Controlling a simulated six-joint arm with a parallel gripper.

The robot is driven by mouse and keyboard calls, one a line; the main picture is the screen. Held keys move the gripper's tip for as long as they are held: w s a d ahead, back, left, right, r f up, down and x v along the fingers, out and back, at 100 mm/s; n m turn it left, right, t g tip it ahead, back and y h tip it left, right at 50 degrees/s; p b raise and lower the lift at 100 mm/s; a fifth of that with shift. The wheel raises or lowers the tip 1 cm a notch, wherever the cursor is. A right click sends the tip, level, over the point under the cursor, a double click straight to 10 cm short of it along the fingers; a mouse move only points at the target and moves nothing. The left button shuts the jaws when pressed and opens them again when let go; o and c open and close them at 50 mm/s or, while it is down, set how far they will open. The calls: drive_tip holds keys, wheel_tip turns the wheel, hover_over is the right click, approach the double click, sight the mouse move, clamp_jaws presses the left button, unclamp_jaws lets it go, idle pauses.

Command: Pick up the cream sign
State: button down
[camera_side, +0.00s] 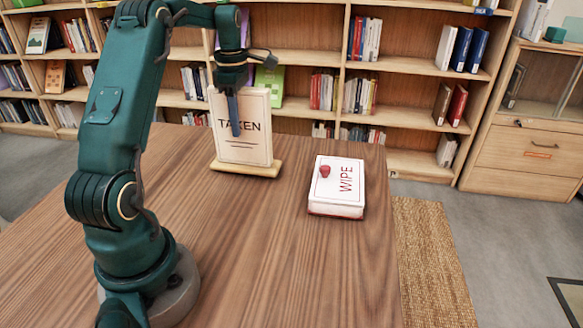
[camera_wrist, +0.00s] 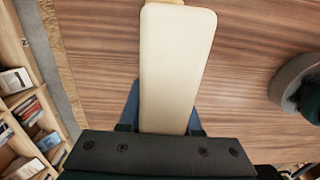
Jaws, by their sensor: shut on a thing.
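The cream sign (camera_side: 257,147) stands upright on the table in the side view, with "TAKEN" lettered on its face and a light wooden foot (camera_side: 262,171) at its bottom. My gripper (camera_side: 234,115) reaches down over the sign from above. One blue finger lies across the sign's front face; the other finger is hidden behind the sign. In the wrist view the sign (camera_wrist: 176,60) runs up the middle between the two blue fingers, and my gripper (camera_wrist: 163,112) is shut on it. The foot appears to rest on the table; I see no clear gap.
Bookshelves (camera_side: 407,92) stand behind the table. The table's front right is clear.

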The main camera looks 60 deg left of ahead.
sight(239, 105)
wheel_tip(239, 105, up, 9)
idle(0.5)
drive_tip(key=shift+r, duration=0.1)
drive_tip(key=shift+w+a+f+n, duration=0.25)
drive_tip(key=shift+f+n, duration=0.2)
drive_tip(key=shift+f, duration=0.15)
drive_tip(key=shift+w+a+f+n, duration=0.25)
drive_tip(key=shift+f+n, duration=0.25)
drive_tip(key=shift+f, duration=0.15)
drive_tip(key=shift+w+a+f+n, duration=0.25)
drive_tip(key=shift+f+n, duration=0.2)
drive_tip(key=shift+f, duration=0.15)
drive_tip(key=shift+s+d+f+n, duration=0.15)
drive_tip(key=shift+f+n, duration=0.15)
drive_tip(key=shift+f, duration=0.25)
drive_tip(key=shift+s+d+f+n, duration=0.15)
drive_tip(key=shift+f+n, duration=0.15)
drive_tip(key=shift+f, duration=0.25)
drive_tip(key=shift+s+d+f+n, duration=0.25)
drive_tip(key=shift+f+n, duration=0.35)
drive_tip(key=shift+n, duration=0.25)
drive_tip(key=shift+s+d+f+n, duration=0.1)
drive_tip(key=shift+d+f+n, duration=0.1)
drive_tip(key=shift+f+n, duration=0.55)
drive_tip(key=shift+s+d+f+n, duration=0.25)
drive_tip(key=shift+f+n, duration=0.25)
drive_tip(key=shift+n, duration=0.4)
